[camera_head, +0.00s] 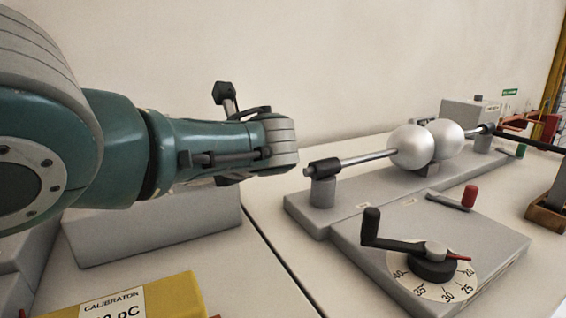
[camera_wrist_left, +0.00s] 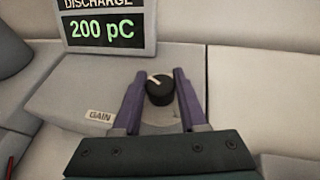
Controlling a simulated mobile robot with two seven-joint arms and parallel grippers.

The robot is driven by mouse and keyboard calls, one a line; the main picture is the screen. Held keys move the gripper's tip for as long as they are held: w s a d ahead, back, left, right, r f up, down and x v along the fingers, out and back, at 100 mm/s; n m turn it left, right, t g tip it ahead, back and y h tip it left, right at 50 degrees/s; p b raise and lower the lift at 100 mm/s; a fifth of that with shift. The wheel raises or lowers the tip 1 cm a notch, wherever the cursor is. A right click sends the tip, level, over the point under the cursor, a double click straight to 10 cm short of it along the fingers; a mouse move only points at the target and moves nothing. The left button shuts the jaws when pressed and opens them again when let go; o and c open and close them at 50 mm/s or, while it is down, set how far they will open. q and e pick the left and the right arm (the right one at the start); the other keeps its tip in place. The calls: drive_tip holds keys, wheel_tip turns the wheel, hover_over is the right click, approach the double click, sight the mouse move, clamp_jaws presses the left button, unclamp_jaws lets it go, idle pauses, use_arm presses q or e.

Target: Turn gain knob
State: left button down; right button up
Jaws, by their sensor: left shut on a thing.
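The gain knob (camera_wrist_left: 159,90) is black and round with a pale pointer mark, which points to the upper left in the left wrist view. It stands on a grey panel beside a GAIN label (camera_wrist_left: 100,116). My left gripper (camera_wrist_left: 156,76) has its two purple fingers on either side of the knob and is shut on it. A display (camera_wrist_left: 104,30) above the knob reads DISCHARGE 200 pC. In the head view my left arm hides the knob and the fingertips. My right gripper is in neither view.
A grey base (camera_head: 470,250) with a black crank over a numbered dial stands at right. Behind it, two silver spheres (camera_head: 411,147) sit on rods. A yellow calibrator box (camera_head: 175,295) is at the front left. A wall stands behind the tables.

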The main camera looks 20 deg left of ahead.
use_arm(q)
drive_tip(key=shift+c, duration=2.2)
unclamp_jaws()
drive_tip(key=shift+a, duration=0.1)
drive_tip(key=shift+s+d+r+p, duration=0.1)
drive_tip(key=shift+d+r+p, duration=0.15)
drive_tip(key=shift+p, duration=0.15)
drive_tip(key=p+v, duration=0.5)
drive_tip(key=v, duration=0.4)
drive_tip(key=shift+d, duration=0.15)
